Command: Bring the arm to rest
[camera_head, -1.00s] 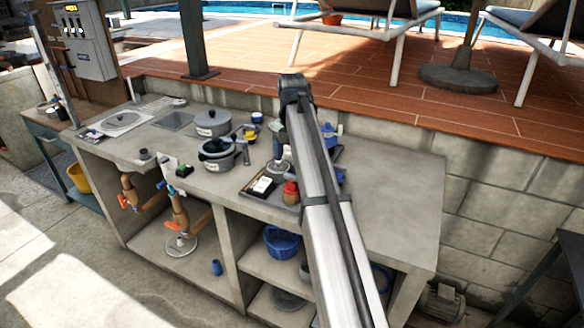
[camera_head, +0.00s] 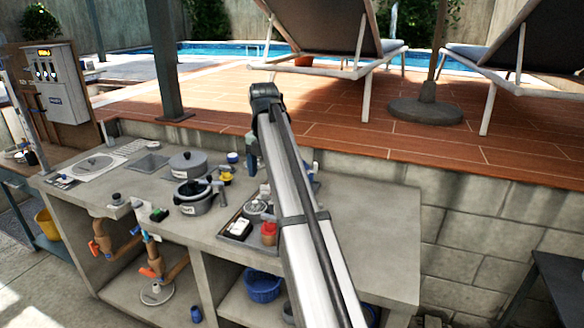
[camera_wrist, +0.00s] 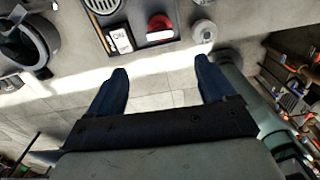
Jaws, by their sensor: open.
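My gripper shows in the wrist view (camera_wrist: 160,85) with its two dark blue fingers spread apart and nothing between them. It is above the front edge of the concrete counter (camera_head: 375,215), which also lies along the top of the wrist view. In the head view my arm reaches up over the counter, and its links hide the fingers and part of the counter behind them.
A tray (camera_head: 222,231) with a red-topped item (camera_head: 268,233) stands left of my arm. A pot (camera_head: 192,198) and a lidded pan (camera_head: 186,163) stand further left. A blue basket (camera_head: 263,287) sits on the shelf below. The counter's right part is clear.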

